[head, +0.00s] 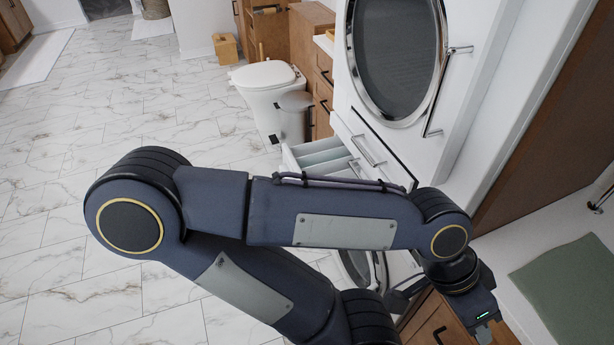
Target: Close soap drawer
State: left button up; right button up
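The soap drawer (318,152) is pulled out from the front of the white stacked washer unit (460,110). Its open top shows pale green compartments. My own arm crosses in front of the unit and hides the drawer's lower part. The arm's elbow is at the left and its wrist is at the lower right, to the right of the drawer and apart from it. I see no gripper fingers at the wrist's end. The other gripper is out of view.
A round door (395,50) with a long bar handle (440,95) is above the drawer. Another round door (357,262) shows partly below my arm. A white toilet (268,90) stands behind the drawer. A wooden cabinet (430,325) is at the bottom right. Marble floor (130,100) is clear at left.

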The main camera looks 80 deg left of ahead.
aim_at(328, 156)
jog(key=u, duration=3.05)
jog(key=i+j+z, duration=0.6)
jog(key=i, duration=0.2)
